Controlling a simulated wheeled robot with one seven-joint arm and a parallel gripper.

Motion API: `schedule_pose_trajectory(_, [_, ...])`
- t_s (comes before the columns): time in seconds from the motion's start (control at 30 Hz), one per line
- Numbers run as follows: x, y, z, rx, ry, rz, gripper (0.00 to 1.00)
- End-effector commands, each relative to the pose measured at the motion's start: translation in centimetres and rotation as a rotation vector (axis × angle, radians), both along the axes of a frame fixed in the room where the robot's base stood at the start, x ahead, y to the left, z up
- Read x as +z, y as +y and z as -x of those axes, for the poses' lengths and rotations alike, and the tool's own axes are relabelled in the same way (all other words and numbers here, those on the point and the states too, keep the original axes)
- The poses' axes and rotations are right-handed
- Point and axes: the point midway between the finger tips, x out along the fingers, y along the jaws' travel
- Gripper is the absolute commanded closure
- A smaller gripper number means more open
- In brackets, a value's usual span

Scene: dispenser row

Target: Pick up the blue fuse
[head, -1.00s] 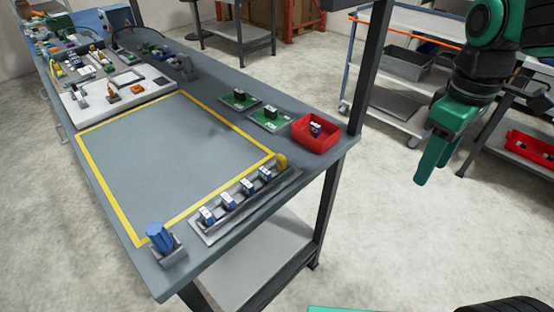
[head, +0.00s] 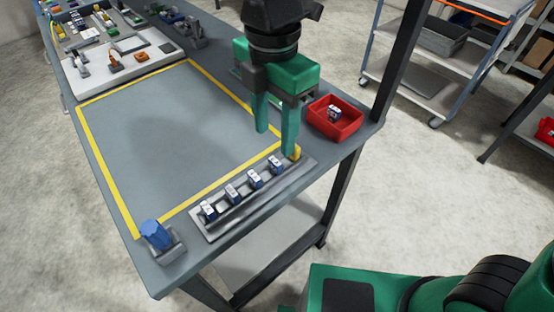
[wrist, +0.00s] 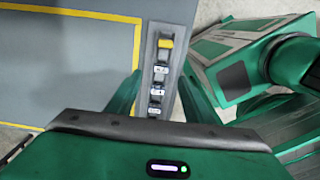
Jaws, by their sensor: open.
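Several small blue blocks with white faces (head: 255,181) stand in a row in a grey rail (head: 262,203) at the table's near right edge. A yellow piece (head: 295,153) sits at the rail's far end; it also shows in the wrist view (wrist: 165,43). A larger plain blue piece (head: 154,234) stands in a small grey holder at the near left corner. I cannot tell which blue piece is the fuse. My gripper (head: 276,142) is open and empty, pointing down above the rail's far end. In the wrist view the rail (wrist: 152,55) runs between the fingers.
A red bin (head: 345,127) with a small blue-and-white piece inside stands right of my gripper. A yellow-outlined area (head: 170,130) of the table is empty. A dark upright post (head: 405,60) rises at the table's right. Tools and parts crowd the far end.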

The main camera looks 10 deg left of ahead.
Motion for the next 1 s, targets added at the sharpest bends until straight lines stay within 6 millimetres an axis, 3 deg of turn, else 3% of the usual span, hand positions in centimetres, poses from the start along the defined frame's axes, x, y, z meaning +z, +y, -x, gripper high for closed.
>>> schedule_pose_trajectory(0.27, [-2.0,-0.3,-0.1,-0.008,0.000,0.000,0.53])
schedule_pose_trajectory(0.6, [-6.3,-0.2,0.3,-0.010,-0.001,0.001,0.53])
schedule_pose_trajectory(0.9, [-6.8,-0.2,0.2,-0.010,-0.001,0.000,0.53])
schedule_pose_trajectory(0.93, [-6.8,-0.2,0.2,-0.010,-0.001,0.000,0.55])
schedule_pose_trajectory(1.0, [-6.8,-0.2,0.2,-0.010,-0.001,0.000,0.72])
